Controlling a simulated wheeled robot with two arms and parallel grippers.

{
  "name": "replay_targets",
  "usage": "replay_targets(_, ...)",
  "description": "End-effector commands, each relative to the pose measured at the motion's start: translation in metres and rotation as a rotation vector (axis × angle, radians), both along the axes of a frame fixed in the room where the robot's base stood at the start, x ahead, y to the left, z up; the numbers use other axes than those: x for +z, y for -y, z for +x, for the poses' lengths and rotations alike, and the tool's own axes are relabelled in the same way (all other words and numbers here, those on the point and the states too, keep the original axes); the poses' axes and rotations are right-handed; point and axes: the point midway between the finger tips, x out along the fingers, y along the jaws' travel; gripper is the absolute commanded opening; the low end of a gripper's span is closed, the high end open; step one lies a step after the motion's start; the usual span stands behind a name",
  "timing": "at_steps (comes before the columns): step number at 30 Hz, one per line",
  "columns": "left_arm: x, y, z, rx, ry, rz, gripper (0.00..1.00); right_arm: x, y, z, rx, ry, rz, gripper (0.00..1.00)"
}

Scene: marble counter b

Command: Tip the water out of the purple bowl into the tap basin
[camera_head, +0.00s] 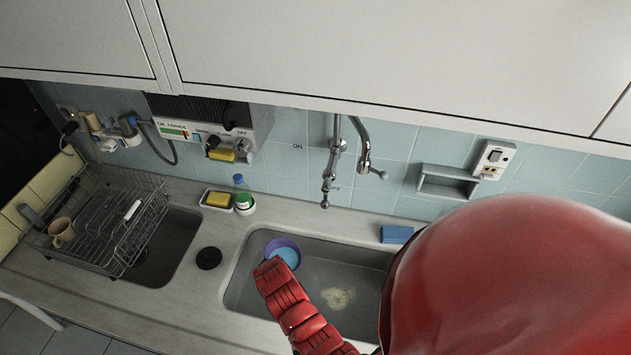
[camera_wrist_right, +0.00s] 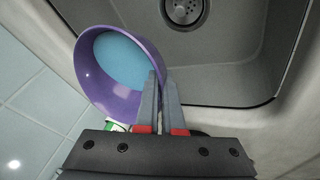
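The purple bowl (camera_head: 284,246) has light blue water in it. In the head view it is over the back left corner of the tap basin (camera_head: 238,285), and it also shows in the right wrist view (camera_wrist_right: 88,82). My right gripper (camera_wrist_right: 162,88) is shut on the bowl's rim, with the fingers pinching its wall. In the head view my red right arm hides the gripper's fingers and the near side of the bowl. The basin's drain (camera_wrist_right: 183,8) shows in the wrist view. My left gripper is in neither view.
The chrome tap (camera_head: 327,185) hangs from the tiled wall behind the basin. A blue sponge (camera_head: 397,234) lies on the back ledge. A tray with a yellow sponge (camera_head: 217,199) and a green-labelled container (camera_head: 245,204) stand left of the basin. A dish rack (camera_head: 110,225) is farther left.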

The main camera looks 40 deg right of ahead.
Motion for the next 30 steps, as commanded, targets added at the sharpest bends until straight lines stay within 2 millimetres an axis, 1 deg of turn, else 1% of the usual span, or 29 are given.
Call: replay_targets(30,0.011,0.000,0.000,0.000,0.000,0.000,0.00,0.008,0.007,-0.015,-0.001,0.120,0.063,0.00)
